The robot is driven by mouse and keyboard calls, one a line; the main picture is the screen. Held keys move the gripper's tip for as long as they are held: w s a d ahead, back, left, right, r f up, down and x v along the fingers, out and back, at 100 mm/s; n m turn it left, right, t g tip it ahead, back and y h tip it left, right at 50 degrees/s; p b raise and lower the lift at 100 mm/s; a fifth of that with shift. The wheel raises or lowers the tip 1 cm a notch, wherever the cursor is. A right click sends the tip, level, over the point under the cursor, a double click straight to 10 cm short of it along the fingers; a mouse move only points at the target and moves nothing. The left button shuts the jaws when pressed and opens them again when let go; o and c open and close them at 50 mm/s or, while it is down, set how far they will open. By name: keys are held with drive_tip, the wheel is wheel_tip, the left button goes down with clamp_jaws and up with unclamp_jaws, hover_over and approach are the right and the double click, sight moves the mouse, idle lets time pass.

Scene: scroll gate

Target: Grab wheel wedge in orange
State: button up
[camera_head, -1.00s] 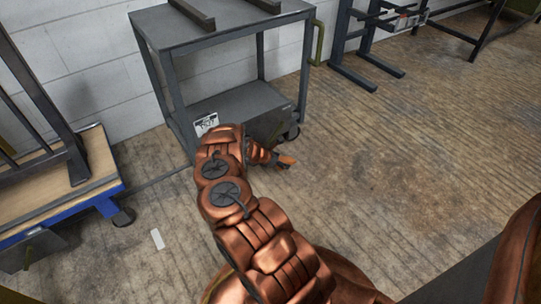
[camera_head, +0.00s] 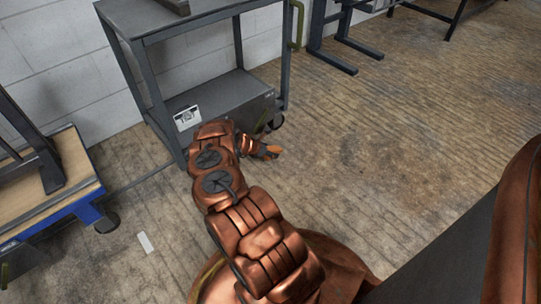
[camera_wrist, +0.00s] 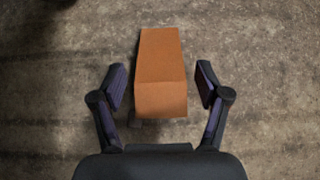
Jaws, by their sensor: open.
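The orange wheel wedge (camera_wrist: 162,75) lies on the floor in the wrist view, its sloped top facing the camera. My open gripper (camera_wrist: 160,88) has one finger on each side of the wedge, with a visible gap on both sides. Whether the fingers are level with the wedge in height I cannot tell. In the head view a small orange part of the wedge (camera_head: 273,149) shows at the end of my arm, by the cart's wheel. My arm hides most of the gripper there.
A grey metal cart (camera_head: 215,98) stands against the white block wall, close behind my arm. A blue-edged wooden trolley (camera_head: 50,190) is at left. A dark metal frame (camera_head: 335,50) stands at the back. The wooden floor to the right is clear.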

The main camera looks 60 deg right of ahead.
drive_tip(key=shift+s+d+f, duration=0.1)
drive_tip(key=shift+d+f, duration=0.2)
drive_tip(key=shift+f, duration=0.1)
drive_tip(key=c, duration=1.3)
